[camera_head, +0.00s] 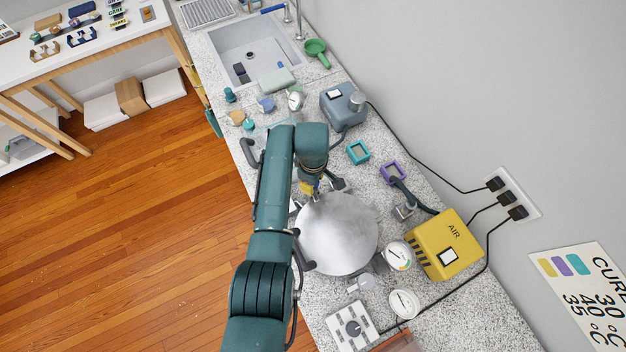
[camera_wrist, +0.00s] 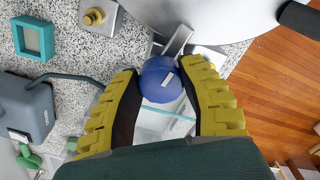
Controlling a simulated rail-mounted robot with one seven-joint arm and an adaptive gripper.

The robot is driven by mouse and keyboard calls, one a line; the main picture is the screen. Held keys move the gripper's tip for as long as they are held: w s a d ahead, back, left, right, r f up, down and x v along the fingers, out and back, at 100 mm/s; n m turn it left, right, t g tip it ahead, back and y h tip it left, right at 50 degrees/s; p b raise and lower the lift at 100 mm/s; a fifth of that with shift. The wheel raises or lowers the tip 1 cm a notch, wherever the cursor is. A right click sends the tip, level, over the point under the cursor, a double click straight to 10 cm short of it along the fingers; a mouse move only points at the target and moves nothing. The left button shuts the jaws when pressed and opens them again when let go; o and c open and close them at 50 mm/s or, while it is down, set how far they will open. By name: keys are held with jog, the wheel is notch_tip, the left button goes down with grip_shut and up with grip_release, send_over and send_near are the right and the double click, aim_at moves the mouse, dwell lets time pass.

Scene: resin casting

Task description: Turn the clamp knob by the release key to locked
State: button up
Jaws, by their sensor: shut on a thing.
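A round blue knob (camera_wrist: 160,80) with a small white label sits on a metal bracket at the rim of the silver pot lid (camera_wrist: 220,14). My gripper (camera_wrist: 162,68) has its yellow ridged fingers on either side of the knob and is shut on it. In the head view my gripper (camera_head: 314,187) is at the far edge of the pot lid (camera_head: 338,235), and my arm partly covers the spot. A brass fitting on a metal plate (camera_wrist: 95,16) is left of the knob in the wrist view. I cannot tell whether it is the release key.
A teal square mould (camera_head: 358,152), a purple mould (camera_head: 392,172) and a grey-blue device (camera_head: 343,104) stand beyond the pot. A yellow air unit (camera_head: 444,244) and a dial gauge (camera_head: 397,255) are to its right. A black handle (camera_wrist: 300,18) projects from the pot.

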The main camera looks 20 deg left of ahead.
jog(key=shift+f+n, duration=0.15)
jog(key=shift+n, duration=0.85)
jog(key=o, duration=1.2)
notch_tip(320, 180, up, 12)
jog(key=shift+r, duration=0.1)
